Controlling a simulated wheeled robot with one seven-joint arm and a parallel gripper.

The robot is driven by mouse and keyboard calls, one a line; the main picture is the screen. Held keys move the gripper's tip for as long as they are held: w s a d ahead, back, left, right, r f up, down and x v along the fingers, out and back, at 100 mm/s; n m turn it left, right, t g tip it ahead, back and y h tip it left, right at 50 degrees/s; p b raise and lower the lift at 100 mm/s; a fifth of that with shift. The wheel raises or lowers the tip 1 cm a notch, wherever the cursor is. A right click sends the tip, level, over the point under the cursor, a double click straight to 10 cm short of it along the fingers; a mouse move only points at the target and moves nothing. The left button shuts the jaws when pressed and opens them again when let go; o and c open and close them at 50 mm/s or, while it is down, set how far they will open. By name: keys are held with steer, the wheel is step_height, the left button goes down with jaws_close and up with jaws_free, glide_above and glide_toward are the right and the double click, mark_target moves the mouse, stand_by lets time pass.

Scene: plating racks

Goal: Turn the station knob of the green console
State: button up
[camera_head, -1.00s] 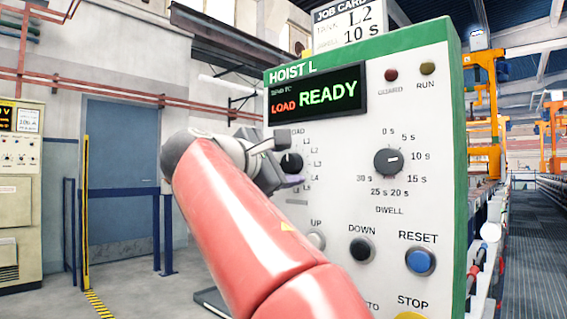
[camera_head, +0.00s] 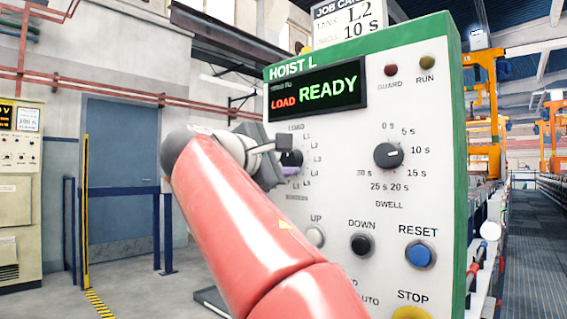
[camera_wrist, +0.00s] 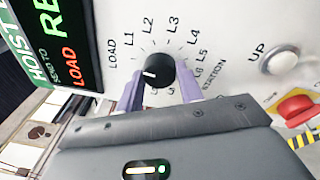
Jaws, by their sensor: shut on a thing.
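The green console (camera_head: 455,120) has a white front panel headed HOIST L. Its display (camera_head: 318,93) reads LOAD and READY. The black station knob (camera_head: 296,158) sits on the left of the panel, partly hidden by my gripper (camera_head: 287,157). In the wrist view the station knob (camera_wrist: 160,69) stands between the two purple fingers of my gripper (camera_wrist: 159,84), which are shut on its sides. Its white mark points left, close to the LOAD label. Labels L1 to L6 run around the dial.
The dwell knob (camera_head: 388,156) is right of the station dial. UP (camera_head: 316,236), DOWN (camera_head: 362,245) and RESET (camera_head: 421,257) buttons lie below, with a yellow STOP base (camera_head: 411,313). A job card (camera_head: 347,25) on top reads TANK L2, 10 s.

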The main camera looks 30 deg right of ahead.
steer(key=m+b, duration=0.1)
steer(key=m, duration=0.1)
steer(key=m+b, duration=0.1)
steer(key=m, duration=0.1)
steer(key=shift+f+m+h, duration=0.2)
steer(key=shift+m+h, duration=0.1)
steer(key=m+b, duration=0.1)
steer(key=m, duration=0.2)
steer(key=shift+w+m+h+b, duration=0.1)
steer(key=shift+m+h+b, duration=0.2)
steer(key=shift+m+b, duration=0.1)
steer(key=m+g+b, duration=0.1)
steer(key=m, duration=0.3)
steer(key=shift+m, duration=0.4)
steer(key=shift+w+a+m+g+h+b, duration=0.1)
steer(key=shift+m+g+h+b, duration=0.35)
steer(key=shift+m, duration=1.75)
steer(key=o, duration=1)
